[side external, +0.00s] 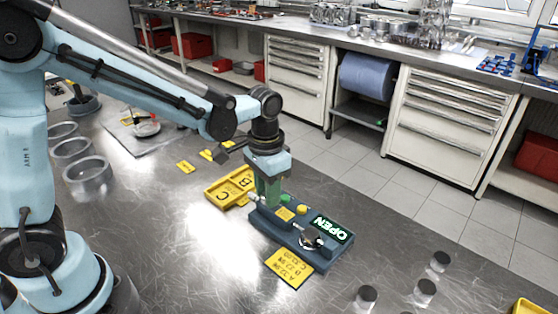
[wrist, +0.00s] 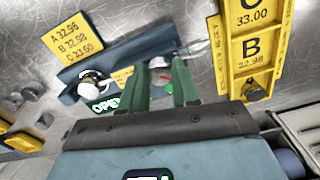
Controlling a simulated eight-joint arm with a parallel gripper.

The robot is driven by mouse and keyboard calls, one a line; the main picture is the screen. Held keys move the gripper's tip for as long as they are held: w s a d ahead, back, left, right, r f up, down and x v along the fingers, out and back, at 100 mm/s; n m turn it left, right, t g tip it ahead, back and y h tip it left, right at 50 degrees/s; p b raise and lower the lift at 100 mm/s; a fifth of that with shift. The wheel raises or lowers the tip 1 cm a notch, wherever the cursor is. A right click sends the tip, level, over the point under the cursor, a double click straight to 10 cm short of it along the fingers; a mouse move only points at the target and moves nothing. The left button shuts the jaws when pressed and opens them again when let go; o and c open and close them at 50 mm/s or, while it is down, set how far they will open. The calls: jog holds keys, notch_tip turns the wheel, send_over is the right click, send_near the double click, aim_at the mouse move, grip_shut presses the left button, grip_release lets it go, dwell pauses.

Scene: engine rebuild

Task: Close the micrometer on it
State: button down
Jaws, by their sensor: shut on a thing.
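The micrometer stand is a long blue-grey block (side external: 290,228) on the steel bench, with a lit display reading OPEN (side external: 331,228). A round silver part (side external: 312,240) sits at its near end, also in the wrist view (wrist: 91,84). My gripper (side external: 270,202) reaches down over the stand's far end, beside a green button (side external: 286,198) and a pale knob (side external: 254,198). In the wrist view its green fingers (wrist: 164,66) are closed around a small pale part with a red mark; the exact grip is partly hidden. The OPEN display (wrist: 106,104) is partly covered there.
A yellow card with figures (side external: 288,267) lies in front of the stand. A yellow tray marked B and C (side external: 216,195) lies behind it. Metal rings (side external: 88,178) stand at left, small cylinders (side external: 425,290) at right. A plate with a round item (side external: 145,128) lies farther back.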

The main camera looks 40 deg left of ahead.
jog(key=n, duration=0.3)
jog(key=shift+n, duration=2.2)
jog(key=c, duration=0.8)
grip_release()
jog(key=shift+r, duration=0.1)
notch_tip(320, 180, up, 12)
jog(key=shift+f, duration=0.1)
jog(key=shift+s, duration=0.1)
